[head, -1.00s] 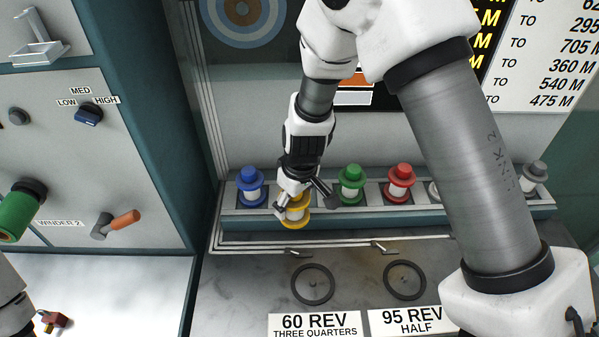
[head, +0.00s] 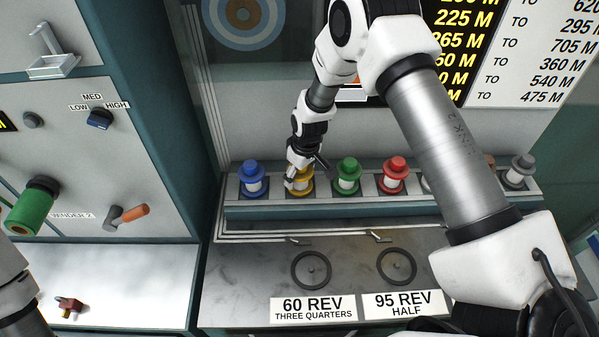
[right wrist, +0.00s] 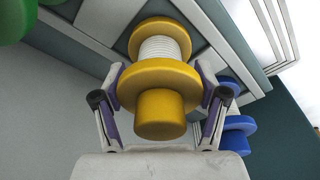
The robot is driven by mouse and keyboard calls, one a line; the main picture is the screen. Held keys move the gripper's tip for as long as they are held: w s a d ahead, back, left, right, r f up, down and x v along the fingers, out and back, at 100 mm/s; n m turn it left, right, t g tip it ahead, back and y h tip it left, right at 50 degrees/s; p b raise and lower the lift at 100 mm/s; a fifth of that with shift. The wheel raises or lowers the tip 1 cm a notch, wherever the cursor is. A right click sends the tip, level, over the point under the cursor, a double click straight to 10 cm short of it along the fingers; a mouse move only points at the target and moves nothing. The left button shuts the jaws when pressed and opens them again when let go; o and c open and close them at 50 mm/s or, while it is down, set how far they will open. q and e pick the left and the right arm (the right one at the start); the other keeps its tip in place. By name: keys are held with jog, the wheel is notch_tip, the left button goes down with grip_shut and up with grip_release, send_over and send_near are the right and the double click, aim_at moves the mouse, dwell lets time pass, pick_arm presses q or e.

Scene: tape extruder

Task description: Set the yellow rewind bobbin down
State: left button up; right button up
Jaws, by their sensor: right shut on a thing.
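The yellow bobbin (head: 299,183) is at the rack (head: 390,210), between the blue bobbin (head: 252,179) and the green bobbin (head: 347,175). My right gripper (head: 304,174) is shut on it from above. In the right wrist view the yellow bobbin (right wrist: 158,85) sits between the two fingers (right wrist: 160,98), with its wide flange and knob toward the camera and white winding beyond. Whether its base touches the rack floor is hard to tell. My left gripper is out of view; only part of my left arm shows at the left edge.
A red bobbin (head: 393,175) and a grey bobbin (head: 519,171) stand farther right in the rack. Two dark rings (head: 311,270) lie on the counter in front, above the 60 REV and 95 REV labels. A winder panel (head: 90,150) with an orange-handled crank (head: 129,216) is at left.

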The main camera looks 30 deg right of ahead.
jog(key=o, duration=1.4)
jog(key=shift+f, duration=0.1)
jog(key=shift+c, duration=0.2)
jog(key=r, duration=0.3)
jog(key=s+r+b, duration=0.1)
jog(key=r, duration=0.3)
jog(key=r+b, duration=0.1)
jog(key=r, duration=0.3)
jog(key=shift+s+d+r, duration=0.2)
jog(key=shift+s+r, duration=0.05)
jog(key=shift+s, duration=0.15)
jog(key=shift+r, duration=0.35)
